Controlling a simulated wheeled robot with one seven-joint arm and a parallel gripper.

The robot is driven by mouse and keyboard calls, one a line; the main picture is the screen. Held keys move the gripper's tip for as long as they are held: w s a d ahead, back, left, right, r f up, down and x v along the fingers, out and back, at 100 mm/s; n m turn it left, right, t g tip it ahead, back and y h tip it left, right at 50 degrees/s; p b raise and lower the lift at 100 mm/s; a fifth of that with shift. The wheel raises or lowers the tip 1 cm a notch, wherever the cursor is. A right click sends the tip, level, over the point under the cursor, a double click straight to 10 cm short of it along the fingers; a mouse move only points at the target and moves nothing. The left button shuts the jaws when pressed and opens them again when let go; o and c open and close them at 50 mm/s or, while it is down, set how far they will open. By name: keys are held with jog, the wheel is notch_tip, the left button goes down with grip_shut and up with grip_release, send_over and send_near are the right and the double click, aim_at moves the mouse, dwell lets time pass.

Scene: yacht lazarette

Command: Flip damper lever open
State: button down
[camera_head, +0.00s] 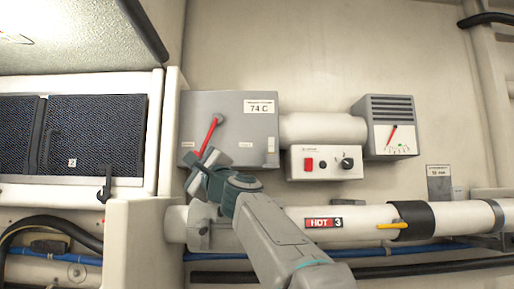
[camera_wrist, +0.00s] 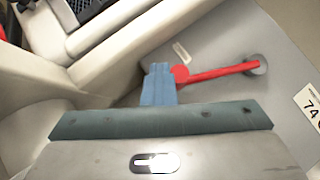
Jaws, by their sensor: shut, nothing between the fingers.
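The damper lever is a red lever (camera_head: 209,135) on the front of a grey box (camera_head: 244,105). It runs from a round pivot near the box's upper middle down and to the left. In the wrist view the red lever (camera_wrist: 215,75) runs from its pivot to a round red end beside my fingers. My gripper (camera_head: 208,163) is shut and empty, in front of the box's lower left part. In the wrist view my gripper's blue-grey fingertips (camera_wrist: 158,84) are together next to the lever's red end. I cannot tell whether they touch it.
A label reading 74 C (camera_head: 258,107) is on the box. A white control panel (camera_head: 324,163) with a red switch and black knob is to the right, below a pale duct (camera_head: 322,129). A vented gauge (camera_head: 391,128) is further right. A white pipe marked HOT 3 (camera_head: 365,216) runs below.

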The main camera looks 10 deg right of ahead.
jog(key=shift+s, duration=0.1)
jog(key=shift+s+f, duration=0.1)
jog(key=b+v, duration=0.6)
jog(key=v, duration=0.7)
jog(key=shift+d+b, duration=0.2)
jog(key=shift+b, duration=0.15)
jog(key=shift+f, duration=0.15)
